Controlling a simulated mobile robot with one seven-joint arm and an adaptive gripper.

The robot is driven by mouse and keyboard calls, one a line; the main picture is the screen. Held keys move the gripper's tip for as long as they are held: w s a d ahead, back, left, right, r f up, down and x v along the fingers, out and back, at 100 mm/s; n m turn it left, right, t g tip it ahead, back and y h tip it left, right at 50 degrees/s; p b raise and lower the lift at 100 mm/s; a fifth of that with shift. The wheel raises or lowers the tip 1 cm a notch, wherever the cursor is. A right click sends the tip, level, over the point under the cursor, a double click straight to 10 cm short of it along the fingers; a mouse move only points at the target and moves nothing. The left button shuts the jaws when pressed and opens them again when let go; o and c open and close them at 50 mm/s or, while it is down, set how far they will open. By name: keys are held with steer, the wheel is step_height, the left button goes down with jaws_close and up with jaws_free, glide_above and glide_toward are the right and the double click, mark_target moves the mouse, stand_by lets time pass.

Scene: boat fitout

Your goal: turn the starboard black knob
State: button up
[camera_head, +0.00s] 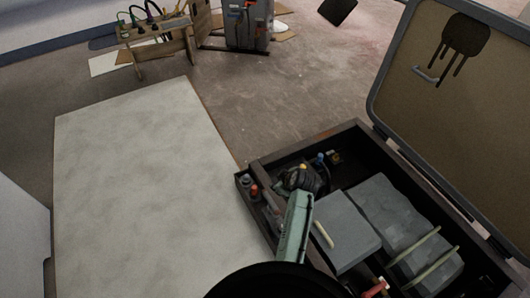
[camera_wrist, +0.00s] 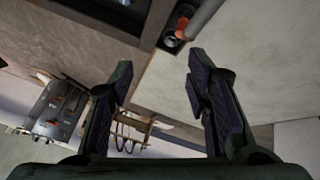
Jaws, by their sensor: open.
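An open box (camera_head: 262,160) with a dark rim stands at the right in the head view. A small dark knob-like part (camera_head: 246,179) sits at its left corner, beside a red one (camera_head: 254,191). I cannot tell for sure which part is the starboard black knob. My gripper (camera_head: 300,180) is over the box's left part, right of these parts, and hides what is below it. In the wrist view my gripper (camera_wrist: 158,70) has its fingers wide apart with nothing between them. A red-orange part (camera_wrist: 182,23) shows beyond the fingertips, at the top.
The raised lid (camera_head: 450,90) stands at the right. Grey blocks (camera_head: 345,225) fill much of the box. Small blue (camera_head: 320,158) parts lie near its far edge. A pale board (camera_head: 135,190) at the left is bare. A wooden bench (camera_head: 155,35) stands farther back.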

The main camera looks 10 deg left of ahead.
steer(key=w+a+r+t, duration=0.2)
steer(key=w+a+r, duration=0.3)
steer(key=a+r, duration=0.2)
step_height(320, 180, up, 2)
steer(key=shift+w+r+t+y, duration=0.2)
steer(key=shift+w+t+y, duration=0.2)
steer(key=s+d+f+n+g+p, duration=0.2)
steer(key=s+d+f+g, duration=0.2)
steer(key=s+d+f, duration=0.5)
steer(key=s+d+f+n+g+p, duration=0.2)
steer(key=s+d+f+g+p, duration=0.15)
steer(key=s+f, duration=0.55)
steer(key=x, duration=0.3)
steer(key=w+d+b+x, duration=0.1)
steer(key=x, duration=0.3)
steer(key=w+b+x, duration=0.1)
steer(key=x, duration=0.2)
steer(key=shift+w+d+f, duration=0.1)
steer(key=shift+f, duration=0.25)
steer(key=shift+a+f, duration=0.2)
steer(key=shift+f, duration=0.3)
steer(key=shift+c, duration=0.4)
